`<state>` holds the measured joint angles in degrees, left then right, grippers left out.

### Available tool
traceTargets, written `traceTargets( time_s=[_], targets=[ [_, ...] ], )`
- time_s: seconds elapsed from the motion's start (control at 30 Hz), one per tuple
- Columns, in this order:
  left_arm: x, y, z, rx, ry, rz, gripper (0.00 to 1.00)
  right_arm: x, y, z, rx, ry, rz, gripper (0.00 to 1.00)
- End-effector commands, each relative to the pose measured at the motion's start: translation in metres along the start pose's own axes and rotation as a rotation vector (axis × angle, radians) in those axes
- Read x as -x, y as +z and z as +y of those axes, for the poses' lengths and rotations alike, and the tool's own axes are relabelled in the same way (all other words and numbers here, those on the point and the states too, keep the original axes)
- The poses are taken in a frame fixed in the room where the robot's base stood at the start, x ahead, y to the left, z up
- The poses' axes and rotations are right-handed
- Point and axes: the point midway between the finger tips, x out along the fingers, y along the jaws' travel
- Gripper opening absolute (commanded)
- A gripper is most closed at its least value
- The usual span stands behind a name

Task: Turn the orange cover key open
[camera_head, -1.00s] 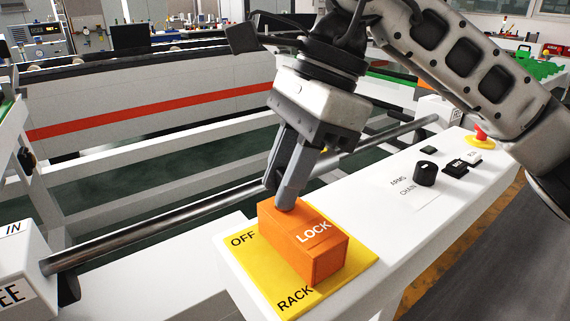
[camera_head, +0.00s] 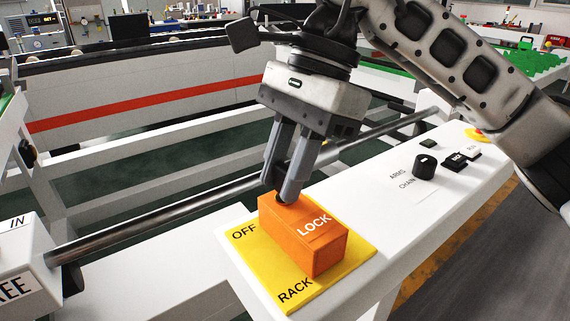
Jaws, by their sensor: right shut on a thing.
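The orange cover key (camera_head: 318,246) is a block marked LOCK. It sits on a yellow plate (camera_head: 352,262) lettered OFF and RACK, on the white rail. Its long side runs from upper left to lower right in the head view. My right gripper (camera_head: 284,197) points down at the key's far left end. Its fingertips are at the top of that end, and the jaws are shut on it. Exactly what lies between the fingertips is hidden. My left gripper is not in view.
A black knob (camera_head: 425,167), black and white buttons (camera_head: 457,161) and a red-and-yellow emergency button (camera_head: 480,133) are on the rail to the right. A dark metal bar (camera_head: 160,220) runs behind the key. A white box marked FREE (camera_head: 25,260) stands at left.

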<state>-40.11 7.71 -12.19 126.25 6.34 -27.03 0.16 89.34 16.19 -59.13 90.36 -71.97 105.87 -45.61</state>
Motion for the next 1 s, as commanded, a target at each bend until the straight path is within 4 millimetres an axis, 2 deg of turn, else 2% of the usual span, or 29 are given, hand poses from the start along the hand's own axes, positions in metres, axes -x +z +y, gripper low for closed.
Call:
traceTargets(
  time_s=[0.03,0.1,0.5,0.63,0.77,1.0],
  targets=[
    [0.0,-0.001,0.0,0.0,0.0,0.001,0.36,0.0,0.0,0.0,0.0,0.0,0.0,0.33],
    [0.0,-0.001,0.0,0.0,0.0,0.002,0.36,0.0,0.0,0.0,0.0,0.0,0.0,0.47],
    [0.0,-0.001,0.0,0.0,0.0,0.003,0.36,0.0,0.0,0.0,-0.001,-0.001,0.0,0.47],
    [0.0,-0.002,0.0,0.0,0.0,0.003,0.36,0.007,0.0,0.0,-0.001,-0.002,0.001,0.47],
    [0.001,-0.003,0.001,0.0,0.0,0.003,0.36,0.027,0.001,0.0,-0.002,-0.004,0.0,0.47],
    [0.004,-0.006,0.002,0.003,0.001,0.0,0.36,0.086,0.002,0.0,-0.001,-0.004,-0.001,0.47]
  ],
)
